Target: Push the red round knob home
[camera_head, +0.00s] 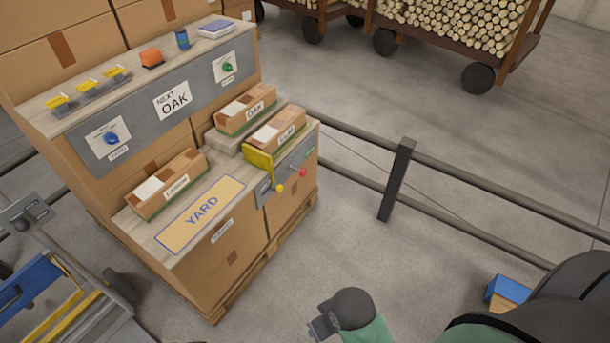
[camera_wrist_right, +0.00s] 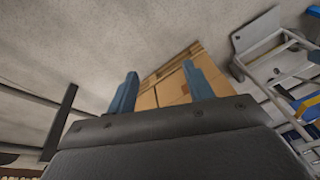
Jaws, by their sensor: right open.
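How far the red knob stands out is too small to tell. My right gripper (camera_head: 318,328) is low at the bottom middle, well apart from the panel. In the right wrist view its two fingers (camera_wrist_right: 160,88) are spread and empty, with the stand's cardboard boxes (camera_wrist_right: 172,90) beyond them. The knobs do not show there. My left gripper is not in view.
A grey railing (camera_head: 470,178) runs behind and to the right. A metal cart (camera_head: 55,285) stands at lower left. The floor before the panel is clear.

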